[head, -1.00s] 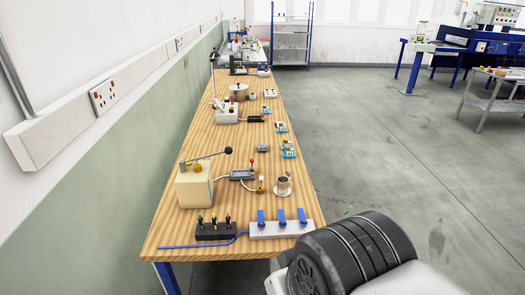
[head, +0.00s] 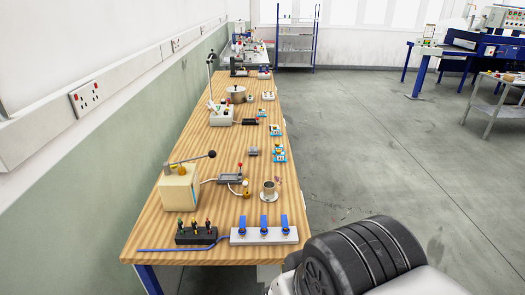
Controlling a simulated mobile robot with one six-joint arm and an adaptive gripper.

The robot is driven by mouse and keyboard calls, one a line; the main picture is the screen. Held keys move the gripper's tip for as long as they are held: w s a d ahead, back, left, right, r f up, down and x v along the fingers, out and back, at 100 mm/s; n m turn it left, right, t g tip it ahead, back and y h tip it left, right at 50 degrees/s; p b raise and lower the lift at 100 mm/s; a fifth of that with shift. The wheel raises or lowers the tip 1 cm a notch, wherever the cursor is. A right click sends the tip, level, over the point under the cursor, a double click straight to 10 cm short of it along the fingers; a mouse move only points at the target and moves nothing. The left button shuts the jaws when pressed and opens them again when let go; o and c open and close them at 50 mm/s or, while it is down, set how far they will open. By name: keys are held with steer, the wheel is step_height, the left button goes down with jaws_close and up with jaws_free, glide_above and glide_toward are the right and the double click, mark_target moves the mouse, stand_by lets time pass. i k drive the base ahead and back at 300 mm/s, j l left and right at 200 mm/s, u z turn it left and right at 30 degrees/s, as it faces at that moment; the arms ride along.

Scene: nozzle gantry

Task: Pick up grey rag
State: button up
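I cannot make out a grey rag for certain in the head view. A small grey item (head: 253,151) lies on the middle of the wooden bench (head: 190,110), too small to identify. My gripper is not in view. Part of my arm, black and white, fills the bottom right, beside the bench's near right corner.
The bench holds a beige box with a lever (head: 180,187), a metal cup (head: 268,190), a white strip with blue valves (head: 264,234), a black block (head: 196,235) and a pot (head: 236,94). The wall is left; open floor (head: 390,150) lies right.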

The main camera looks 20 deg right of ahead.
mark_target(254, 151)
steer(key=i+l, duration=0.15)
steer(key=l, duration=0.35)
steer(key=i+l+u, duration=0.1)
steer(key=l, duration=0.4)
steer(key=i+l+u, duration=0.1)
steer(key=l, duration=0.35)
steer(key=i+l, duration=0.15)
steer(key=l, duration=0.4)
steer(key=i+l+u, duration=0.1)
steer(key=l, duration=0.4)
steer(key=i+l, duration=0.1)
steer(key=l, duration=0.4)
steer(key=i+l+u, duration=0.4)
steer(key=i+l, duration=1.1)
steer(key=i, duration=0.15)
steer(key=i+j, duration=0.15)
steer(key=i, duration=0.3)
